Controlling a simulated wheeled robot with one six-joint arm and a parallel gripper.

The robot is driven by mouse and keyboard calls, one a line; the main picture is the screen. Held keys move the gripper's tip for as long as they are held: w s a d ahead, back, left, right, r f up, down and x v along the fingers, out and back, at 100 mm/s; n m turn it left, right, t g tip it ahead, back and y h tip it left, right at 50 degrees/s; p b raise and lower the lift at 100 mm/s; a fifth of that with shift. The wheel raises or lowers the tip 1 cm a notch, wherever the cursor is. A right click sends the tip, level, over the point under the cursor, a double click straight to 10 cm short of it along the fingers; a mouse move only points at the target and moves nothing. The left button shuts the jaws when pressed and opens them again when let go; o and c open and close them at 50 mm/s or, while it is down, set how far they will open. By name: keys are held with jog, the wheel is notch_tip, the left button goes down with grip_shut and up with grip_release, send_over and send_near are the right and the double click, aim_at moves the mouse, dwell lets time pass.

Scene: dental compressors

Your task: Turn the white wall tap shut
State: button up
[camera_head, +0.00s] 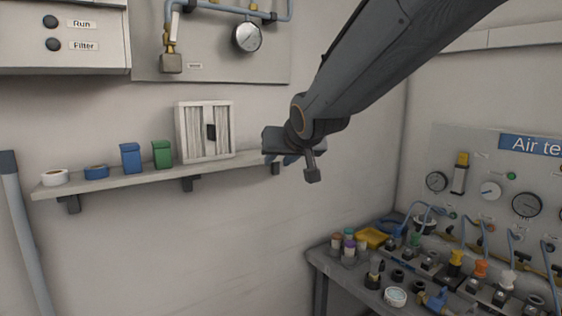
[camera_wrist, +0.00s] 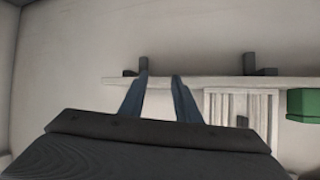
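My gripper (camera_head: 282,160) is in front of the wall, by the right end of the shelf in the head view. In the wrist view my gripper (camera_wrist: 160,80) has two blue-grey fingers apart with nothing between them; it is open. At the top left of the head view, blue-grey wall pipework (camera_head: 210,8) carries a brass fitting (camera_head: 170,48) with a pale upright piece above it. I cannot tell whether that piece is the white tap; the top is cut off. My gripper is below and to the right of this pipework, not touching it.
The shelf (camera_head: 110,183) holds a white pleated filter (camera_head: 207,131), a green box (camera_head: 162,154), a blue box (camera_head: 131,158) and tape rolls. A pressure gauge (camera_head: 247,37) hangs above. A cluttered bench (camera_head: 330,262) stands lower right. The wall below the shelf is clear.

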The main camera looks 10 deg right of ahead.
jog(key=shift+s+d+f, duration=0.1)
jog(key=shift+d+f, duration=0.05)
jog(key=shift+f, duration=0.1)
grip_shut()
jog(key=s+a+r+n+t+y+p, duration=0.1)
jog(key=a+r+n+y, duration=0.1)
jog(key=a+r+n, duration=0.45)
jog(key=s+a+r+n+t+y+p, duration=0.1)
jog(key=r+n+t+y+p, duration=0.15)
jog(key=r, duration=0.75)
jog(key=n+y+p, duration=0.1)
jog(key=n+y, duration=0.3)
jog(key=n, duration=0.5)
send_near(174, 27)
notch_tip(174, 27, down, 3)
jog(key=w+d, duration=0.2)
jog(key=d, duration=0.1)
jog(key=s+a+r+n+g+y+p, duration=0.1)
jog(key=s+a+r+n+g+y, duration=0.3)
jog(key=n, duration=0.3)
jog(key=w+a+r+t+h+b, duration=0.1)
jog(key=w+a, duration=0.3)
jog(key=w, duration=0.3)
jog(key=shift+w+a, duration=0.15)
jog(key=shift+a, duration=0.05)
